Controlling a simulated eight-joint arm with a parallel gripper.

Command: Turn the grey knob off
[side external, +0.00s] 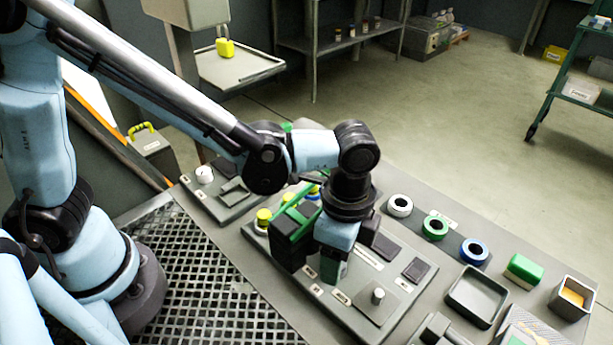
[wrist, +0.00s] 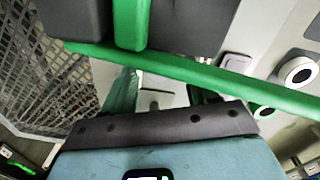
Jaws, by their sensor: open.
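A small grey knob (side external: 378,295) stands on a square plate at the near right part of the control panel (side external: 390,322) in the side view. My gripper (side external: 312,265) hangs over the middle of this panel, left of the knob and apart from it. It is open, with nothing seen between its fingers. In the wrist view, dark blocks, green bars and a blue body of my gripper (wrist: 150,92) fill most of the picture. I cannot make out the grey knob there. My gripper hides part of the panel.
Yellow buttons (side external: 263,216) sit left of my gripper. A smaller panel with a whitish knob (side external: 204,174) lies behind left. White (side external: 399,205), green (side external: 435,227) and blue (side external: 473,250) rings, an empty tray (side external: 477,296) and a green-topped block (side external: 524,268) lie to the right.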

